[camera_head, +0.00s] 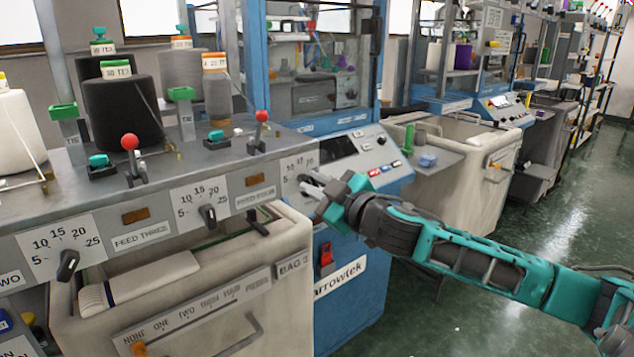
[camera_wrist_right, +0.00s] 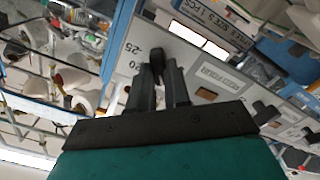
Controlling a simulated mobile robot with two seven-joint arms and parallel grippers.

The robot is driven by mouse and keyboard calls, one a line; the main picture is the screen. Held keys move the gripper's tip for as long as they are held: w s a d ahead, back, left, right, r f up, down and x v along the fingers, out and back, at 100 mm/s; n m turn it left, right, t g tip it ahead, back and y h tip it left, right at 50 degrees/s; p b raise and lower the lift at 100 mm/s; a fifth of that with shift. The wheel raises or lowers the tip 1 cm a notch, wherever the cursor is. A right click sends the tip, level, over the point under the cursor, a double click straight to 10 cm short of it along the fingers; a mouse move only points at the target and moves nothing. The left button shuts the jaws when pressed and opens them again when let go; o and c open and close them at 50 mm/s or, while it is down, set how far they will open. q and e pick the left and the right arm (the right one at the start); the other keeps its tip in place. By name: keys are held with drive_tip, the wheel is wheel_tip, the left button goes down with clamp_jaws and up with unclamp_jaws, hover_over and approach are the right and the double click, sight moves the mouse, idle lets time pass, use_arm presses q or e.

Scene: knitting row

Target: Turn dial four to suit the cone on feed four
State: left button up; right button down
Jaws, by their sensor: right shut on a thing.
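Dial four's pale plate (camera_head: 291,163) is at the right end of the machine's front rail, right of the FEED FOUR label (camera_head: 255,197). My right gripper (camera_head: 312,187) reaches it from the right and is shut on the dark knob, mostly hidden in the head view. In the right wrist view the knob (camera_wrist_right: 156,60) sits between my fingertips, beside the 20 and 25 marks; I cannot tell its setting. A grey cone (camera_head: 217,100) with an orange top stands above on the deck, nearest dial four; its small label is hard to read. My left gripper is out of view.
Dial three (camera_head: 208,215) and another dial (camera_head: 68,265) are farther left on the rail. Red-knobbed levers (camera_head: 130,143) stand on the deck. A bin (camera_head: 190,305) is below, and a blue cabinet with a control panel (camera_head: 345,150) is close behind my gripper.

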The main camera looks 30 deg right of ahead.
drive_tip(key=shift+n, duration=0.3)
drive_tip(key=c, duration=1.1)
unclamp_jaws()
drive_tip(key=shift+s, duration=0.1)
drive_tip(key=shift+s+d, duration=0.15)
drive_tip(key=shift+s, duration=1.95)
drive_tip(key=shift+s+d, duration=0.2)
drive_tip(key=shift+s, duration=1.95)
drive_tip(key=shift+s+d, duration=0.15)
drive_tip(key=shift+s, duration=1.95)
